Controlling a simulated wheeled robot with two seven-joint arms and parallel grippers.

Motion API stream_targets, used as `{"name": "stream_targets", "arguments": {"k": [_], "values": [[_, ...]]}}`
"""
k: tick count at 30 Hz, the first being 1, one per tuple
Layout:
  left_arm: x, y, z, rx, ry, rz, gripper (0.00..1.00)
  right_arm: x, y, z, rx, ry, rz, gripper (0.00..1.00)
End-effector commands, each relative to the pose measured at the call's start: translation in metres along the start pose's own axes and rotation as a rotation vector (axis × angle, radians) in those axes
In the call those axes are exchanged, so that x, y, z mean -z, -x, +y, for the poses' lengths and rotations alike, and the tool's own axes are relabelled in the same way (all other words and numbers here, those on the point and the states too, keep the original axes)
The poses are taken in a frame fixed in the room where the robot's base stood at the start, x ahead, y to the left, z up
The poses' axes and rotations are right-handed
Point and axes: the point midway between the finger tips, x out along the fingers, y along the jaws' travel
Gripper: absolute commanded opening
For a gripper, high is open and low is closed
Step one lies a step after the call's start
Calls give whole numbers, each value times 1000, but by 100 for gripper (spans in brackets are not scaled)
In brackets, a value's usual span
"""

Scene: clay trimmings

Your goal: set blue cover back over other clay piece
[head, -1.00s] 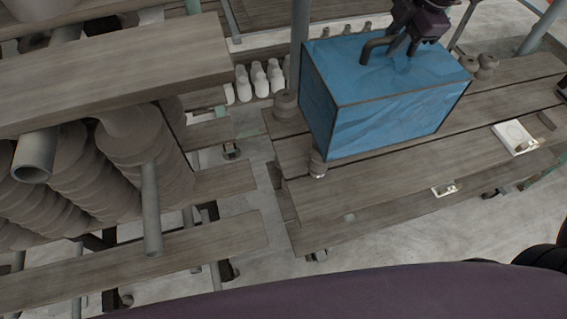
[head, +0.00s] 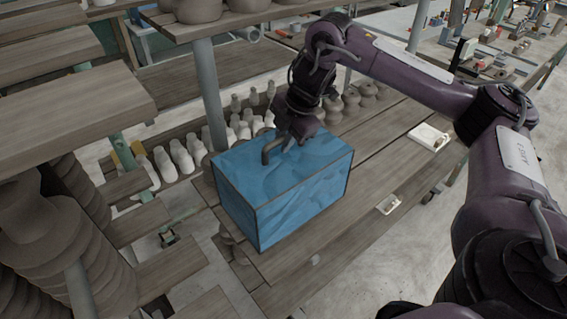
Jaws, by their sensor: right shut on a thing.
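The blue cover (head: 302,205) is a box-shaped cover with dark edges and a bent handle (head: 274,149) on top. It is in the middle of the head view, over the wooden plank shelf. My right gripper (head: 290,141) is at the top of the cover, shut on its handle. The cover looks upright; I cannot tell whether its lower edge touches the planks. No clay piece shows under the cover, as its walls hide whatever is beneath. My left gripper is not in view.
White bottle-like pieces (head: 180,160) stand in rows behind and left of the cover. Brown clay pieces (head: 350,98) stand along the shelf behind it. A white tray (head: 428,137) and a small white dish (head: 388,204) lie to the right. Bare planks (head: 345,215) lie in front.

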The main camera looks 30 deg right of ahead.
Motion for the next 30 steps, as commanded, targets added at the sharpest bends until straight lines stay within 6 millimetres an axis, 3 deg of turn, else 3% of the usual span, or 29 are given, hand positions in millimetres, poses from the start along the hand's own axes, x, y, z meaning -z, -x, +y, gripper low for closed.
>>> {"name": "stream_targets", "arguments": {"k": [7, 12, 23, 24, 28, 30], "values": [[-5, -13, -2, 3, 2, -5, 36, -3, -20, -6, 0, -2, 1, 0], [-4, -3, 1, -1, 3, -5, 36, -6, -38, -12, 1, -2, 0, 0], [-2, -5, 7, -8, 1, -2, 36, -7, -44, -13, -2, -1, 0, 0], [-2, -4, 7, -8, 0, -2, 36, -7, -45, -14, 0, -1, 0, 18], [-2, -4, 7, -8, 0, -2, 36, -7, -44, -14, -1, -1, 0, 35], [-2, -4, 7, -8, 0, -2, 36, -7, -44, -14, -1, -1, 0, 37]]}}
